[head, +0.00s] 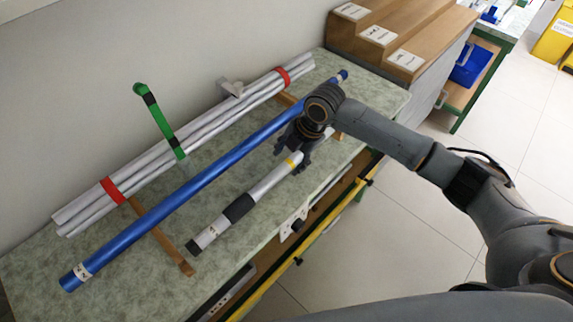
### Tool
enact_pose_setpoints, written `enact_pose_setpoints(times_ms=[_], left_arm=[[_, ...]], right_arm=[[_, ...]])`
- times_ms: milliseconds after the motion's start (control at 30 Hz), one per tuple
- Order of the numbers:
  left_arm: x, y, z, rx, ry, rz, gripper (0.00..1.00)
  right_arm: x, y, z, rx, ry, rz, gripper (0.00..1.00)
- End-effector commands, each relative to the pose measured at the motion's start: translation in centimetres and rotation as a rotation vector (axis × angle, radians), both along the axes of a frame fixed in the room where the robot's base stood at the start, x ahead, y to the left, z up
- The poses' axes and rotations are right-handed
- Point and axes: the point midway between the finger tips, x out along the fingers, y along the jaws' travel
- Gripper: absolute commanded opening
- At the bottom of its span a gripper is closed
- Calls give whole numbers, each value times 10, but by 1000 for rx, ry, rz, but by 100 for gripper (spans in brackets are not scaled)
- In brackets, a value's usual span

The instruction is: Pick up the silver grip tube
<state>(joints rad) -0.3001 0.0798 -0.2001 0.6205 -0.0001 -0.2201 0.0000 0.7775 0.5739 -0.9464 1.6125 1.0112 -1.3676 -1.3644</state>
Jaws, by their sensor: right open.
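The silver grip tube (264,188) lies on the green speckled bench top (130,268), running from lower left to upper right. It has a black grip sleeve, a dark end cap at its near end, a small label and a yellow band. My right gripper (298,160) is open at the tube's far part, just beyond the yellow band, pointing down. The gripper and wrist hide part of the tube there. I cannot tell whether the fingers touch it. My left gripper is not in view.
A long blue tube (185,192) lies close behind, parallel, on wooden supports (165,245). Behind it is a bundle of silver tubes with red bands (112,190). Wooden steps (385,30) stand at the back right.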

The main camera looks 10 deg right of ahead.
Motion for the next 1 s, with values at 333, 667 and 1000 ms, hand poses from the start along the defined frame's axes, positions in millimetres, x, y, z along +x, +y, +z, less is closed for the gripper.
enact_pose_setpoints(times_ms=[333,667,1000], left_arm=[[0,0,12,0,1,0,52],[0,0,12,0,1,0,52],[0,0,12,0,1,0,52]], right_arm=[[1,14,-42,-2,2,0,57],[1,14,-45,-2,1,0,40],[1,14,-44,0,1,-1,0]])
